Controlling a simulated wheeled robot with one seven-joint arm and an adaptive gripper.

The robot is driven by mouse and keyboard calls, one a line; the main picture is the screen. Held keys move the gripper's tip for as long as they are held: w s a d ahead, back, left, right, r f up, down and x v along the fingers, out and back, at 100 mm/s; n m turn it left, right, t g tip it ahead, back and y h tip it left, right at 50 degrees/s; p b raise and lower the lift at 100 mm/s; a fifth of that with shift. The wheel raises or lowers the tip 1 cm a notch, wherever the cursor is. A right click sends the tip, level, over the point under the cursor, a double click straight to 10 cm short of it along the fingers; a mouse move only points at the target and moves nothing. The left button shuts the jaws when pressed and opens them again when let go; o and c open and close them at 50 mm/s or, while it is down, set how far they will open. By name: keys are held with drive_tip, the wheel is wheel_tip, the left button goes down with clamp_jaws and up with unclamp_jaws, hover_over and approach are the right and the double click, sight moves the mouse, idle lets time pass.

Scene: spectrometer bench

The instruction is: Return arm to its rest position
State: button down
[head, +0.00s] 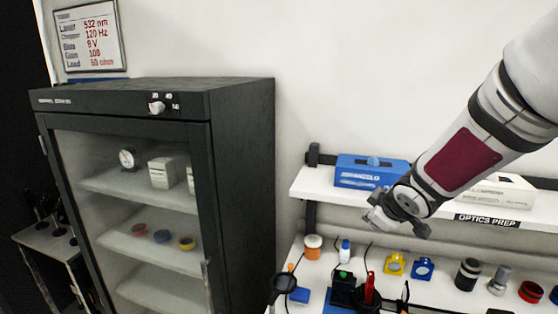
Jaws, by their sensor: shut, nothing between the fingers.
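My arm (462,160) reaches in from the upper right of the head view, grey with a dark red panel. My gripper (392,228) is at its lower end, in front of the white shelf and above the bench. The gripper is shut and holds nothing. The finger detail is small and partly hidden by the wrist.
A dark glass-door cabinet (242,150) stands at left. A blue box (362,172) and a white box (508,188) sit on the white shelf (312,187). Below, the bench holds an orange jar (313,247), yellow (395,264) and blue mounts (423,268), and a black cylinder (467,274).

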drive_tip(key=s+d+r+m+g+h+b, duration=0.1)
drive_tip(key=s+r+m+h, duration=0.1)
drive_tip(key=s+r+m, duration=0.65)
drive_tip(key=s+a+g+y, duration=0.1)
drive_tip(key=s+a, duration=0.1)
drive_tip(key=s, duration=0.7)
drive_tip(key=s+a+f+g+y+b, duration=0.1)
drive_tip(key=s+a, duration=0.2)
drive_tip(key=s, duration=0.7)
drive_tip(key=shift+s+a+m, duration=0.15)
drive_tip(key=shift+s+m, duration=0.15)
drive_tip(key=shift+m, duration=0.05)
